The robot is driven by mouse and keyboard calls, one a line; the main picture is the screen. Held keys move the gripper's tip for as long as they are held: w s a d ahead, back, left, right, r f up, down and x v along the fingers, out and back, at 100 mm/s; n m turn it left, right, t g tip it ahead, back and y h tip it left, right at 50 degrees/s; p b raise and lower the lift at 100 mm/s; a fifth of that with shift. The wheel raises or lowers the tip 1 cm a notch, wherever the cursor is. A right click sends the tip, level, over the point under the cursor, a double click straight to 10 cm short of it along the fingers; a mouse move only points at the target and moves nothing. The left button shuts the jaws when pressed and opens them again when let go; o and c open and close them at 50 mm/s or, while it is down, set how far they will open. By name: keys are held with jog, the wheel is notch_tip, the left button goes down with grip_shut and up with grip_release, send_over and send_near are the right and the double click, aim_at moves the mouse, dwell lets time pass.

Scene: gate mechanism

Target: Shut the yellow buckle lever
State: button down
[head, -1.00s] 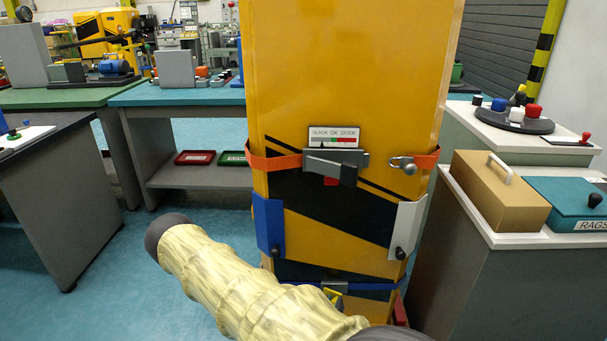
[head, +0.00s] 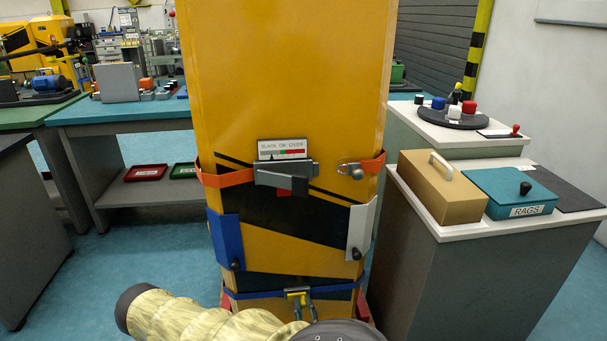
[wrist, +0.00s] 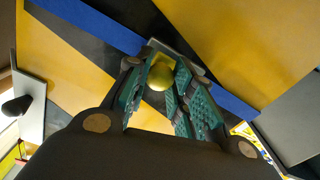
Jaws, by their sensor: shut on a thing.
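The yellow buckle lever (head: 297,292) sits on a grey buckle on the blue strap (head: 258,294), low on the yellow cabinet. In the wrist view its rounded yellow end (wrist: 160,77) is between the teal-padded fingers. My gripper (head: 304,303) is at the lever, its fingers reaching up to it from below in the head view, and is shut on it. The same gripper (wrist: 163,90) fills the middle of the wrist view. My arm and wrist hide what lies below the strap, and the lever's exact angle is hard to tell.
An orange strap (head: 226,178) with a grey buckle (head: 287,177) and a gauge card (head: 282,149) crosses the cabinet (head: 285,80) higher up. Blue (head: 224,238) and white (head: 361,230) corner guards flank the front. A side bench with a tan box (head: 443,187) stands close on the right.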

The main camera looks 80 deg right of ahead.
jog(key=shift+s+f, duration=0.1)
jog(key=shift+s, duration=0.05)
jog(key=c, duration=1.2)
grip_release()
jog(key=shift+a, duration=0.1)
jog(key=v, duration=1.1)
jog(key=shift+s+a, duration=0.1)
jog(key=shift+a, duration=0.25)
